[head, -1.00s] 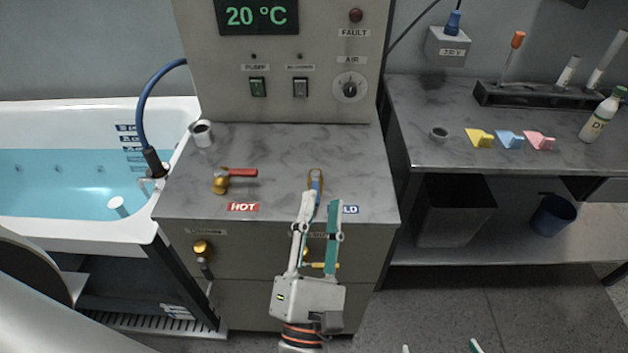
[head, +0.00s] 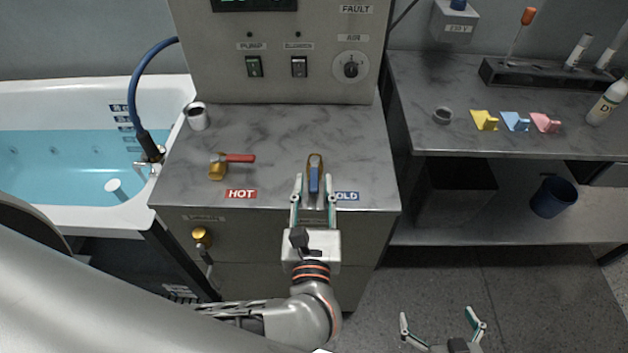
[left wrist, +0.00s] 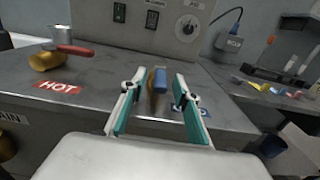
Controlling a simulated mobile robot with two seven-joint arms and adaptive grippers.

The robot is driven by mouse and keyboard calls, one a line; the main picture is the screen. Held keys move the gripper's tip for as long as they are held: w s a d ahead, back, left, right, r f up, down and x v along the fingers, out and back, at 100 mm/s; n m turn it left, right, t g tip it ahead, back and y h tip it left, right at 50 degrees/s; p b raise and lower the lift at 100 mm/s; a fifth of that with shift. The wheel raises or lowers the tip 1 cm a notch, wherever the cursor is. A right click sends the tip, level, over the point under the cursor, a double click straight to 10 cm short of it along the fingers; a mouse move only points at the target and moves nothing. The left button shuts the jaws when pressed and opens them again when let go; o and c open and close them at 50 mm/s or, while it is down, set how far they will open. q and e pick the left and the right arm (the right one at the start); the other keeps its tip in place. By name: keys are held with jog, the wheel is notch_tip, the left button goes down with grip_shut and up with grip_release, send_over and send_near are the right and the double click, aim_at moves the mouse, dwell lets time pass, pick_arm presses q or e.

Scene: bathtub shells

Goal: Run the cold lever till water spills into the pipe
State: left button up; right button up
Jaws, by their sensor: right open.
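The cold lever (head: 314,180) has a blue handle on a brass valve and points toward me on the grey counter, beside the partly covered COLD label (head: 347,196). My left gripper (head: 314,184) is open, with one finger on each side of the blue handle. In the left wrist view the cold lever (left wrist: 161,82) stands between the open fingers (left wrist: 157,88), with no clear contact. The red hot lever (head: 238,158) on its brass valve points right. My right gripper (head: 443,322) is open and empty above the floor at the bottom. No running water is visible.
A control panel (head: 275,85) rises behind the counter (head: 265,140). A white and grey cup (head: 197,116) stands at its back left. A water-filled bathtub (head: 60,215) is at left. A side bench (head: 450,144) with funnels and a bottle is at right.

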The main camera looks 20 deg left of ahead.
pick_arm(q)
jog(key=shift+w+a, duration=0.15)
jog(key=shift+w, duration=0.3)
grip_shut()
